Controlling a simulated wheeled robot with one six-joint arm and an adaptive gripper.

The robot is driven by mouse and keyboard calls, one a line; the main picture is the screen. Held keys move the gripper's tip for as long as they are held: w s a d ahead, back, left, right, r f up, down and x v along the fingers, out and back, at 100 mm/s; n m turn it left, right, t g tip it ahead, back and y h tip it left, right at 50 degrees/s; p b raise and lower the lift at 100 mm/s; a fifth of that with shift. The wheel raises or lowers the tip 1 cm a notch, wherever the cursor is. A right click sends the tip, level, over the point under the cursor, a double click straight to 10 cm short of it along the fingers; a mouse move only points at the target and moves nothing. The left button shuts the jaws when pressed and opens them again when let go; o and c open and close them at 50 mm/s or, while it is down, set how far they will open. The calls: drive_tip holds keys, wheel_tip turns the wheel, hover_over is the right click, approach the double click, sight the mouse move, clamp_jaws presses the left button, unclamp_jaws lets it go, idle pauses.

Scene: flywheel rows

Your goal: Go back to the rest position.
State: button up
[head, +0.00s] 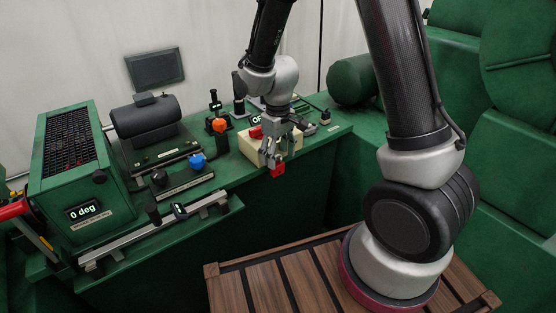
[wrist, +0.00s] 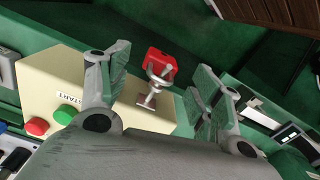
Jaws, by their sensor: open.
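My gripper (head: 272,158) is at the cream box on the green bench in the head view. Its fingers are spread apart, one on each side, in the wrist view (wrist: 158,75). Between them in that view is a small metal lever (wrist: 155,90) on the box's face, with a red block (wrist: 160,62) at its far end. The red block (head: 277,170) also shows just below the fingertips in the head view. I cannot tell whether a finger touches the lever. The cream box (wrist: 60,75) carries a green button (wrist: 65,115) and a red button (wrist: 36,126).
A green cabinet with a "0 deg" display (head: 84,210) stands at left. A black cylinder (head: 146,115), blue knob (head: 197,161), orange knob (head: 219,125) and slide rail (head: 155,232) are on the bench. A slatted wooden platform (head: 265,287) lies below. A green cylinder (head: 352,80) is behind.

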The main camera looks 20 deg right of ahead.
wheel_tip(320, 180, up, 9)
drive_tip(key=shift+r, duration=0.15)
drive_tip(key=s+d+r+m+t, duration=0.2)
drive_tip(key=s+d+r+m, duration=0.1)
drive_tip(key=s+d+r, duration=0.4)
drive_tip(key=s+d+r+m+t, duration=0.2)
drive_tip(key=s+d+r, duration=0.6)
drive_tip(key=s, duration=0.5)
drive_tip(key=shift+r+m, duration=0.4)
drive_tip(key=shift+r, duration=0.2)
drive_tip(key=shift+s, duration=0.1)
idle(0.8)
